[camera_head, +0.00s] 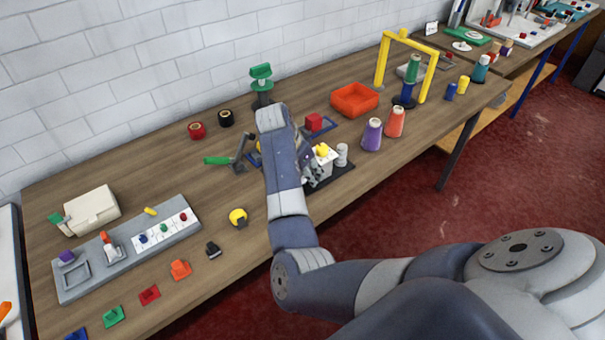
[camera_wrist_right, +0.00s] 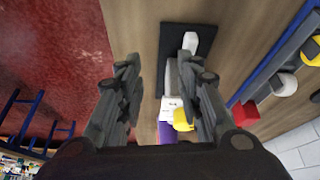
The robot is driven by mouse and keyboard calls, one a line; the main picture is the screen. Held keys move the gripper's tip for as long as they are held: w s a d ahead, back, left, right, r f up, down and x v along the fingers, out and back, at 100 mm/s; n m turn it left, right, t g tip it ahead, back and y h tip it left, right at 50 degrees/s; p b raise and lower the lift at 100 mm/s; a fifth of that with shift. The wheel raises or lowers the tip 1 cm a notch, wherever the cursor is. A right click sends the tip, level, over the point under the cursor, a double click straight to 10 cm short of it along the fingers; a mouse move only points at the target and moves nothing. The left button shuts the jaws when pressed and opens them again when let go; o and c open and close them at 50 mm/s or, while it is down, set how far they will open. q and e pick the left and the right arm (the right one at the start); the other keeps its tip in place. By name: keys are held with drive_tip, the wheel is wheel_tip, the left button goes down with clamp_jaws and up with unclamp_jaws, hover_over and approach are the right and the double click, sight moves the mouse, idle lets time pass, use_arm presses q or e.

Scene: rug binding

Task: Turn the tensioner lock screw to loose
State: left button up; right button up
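A white block (camera_head: 325,158) with a yellow knob (camera_head: 322,150) on top stands on a dark base plate (camera_head: 342,172) near the table's front edge. I take it for the tensioner, but cannot tell for sure that the knob is its lock screw. In the right wrist view the yellow knob (camera_wrist_right: 183,119) and white block lie close to the right finger, and the black base plate (camera_wrist_right: 172,42) lies beyond. My right gripper (camera_wrist_right: 160,80) is open, its two fingers apart with nothing held between them. My right forearm hides part of this area in the head view. My left gripper is not in view.
A purple cone (camera_head: 372,135) and an orange cone (camera_head: 394,122) stand right of the block. A red cube (camera_head: 314,122) is behind it. An orange tray (camera_head: 355,99) and a yellow frame (camera_head: 381,62) stand farther right. A green-handled lever (camera_head: 216,161) is left of my forearm.

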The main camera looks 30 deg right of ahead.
sight(304, 180)
drive_tip(key=w+a+r+m, duration=0.1)
drive_tip(key=w+a+r, duration=0.2)
drive_tip(key=w+r, duration=0.1)
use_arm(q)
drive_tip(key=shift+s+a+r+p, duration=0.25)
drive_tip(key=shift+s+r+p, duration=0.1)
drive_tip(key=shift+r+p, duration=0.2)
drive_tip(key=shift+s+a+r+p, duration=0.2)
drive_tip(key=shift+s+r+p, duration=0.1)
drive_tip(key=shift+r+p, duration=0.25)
use_arm(e)
drive_tip(key=x, duration=1)
drive_tip(key=shift+s+f, duration=0.1)
drive_tip(key=shift+f, duration=0.25)
clamp_jaws()
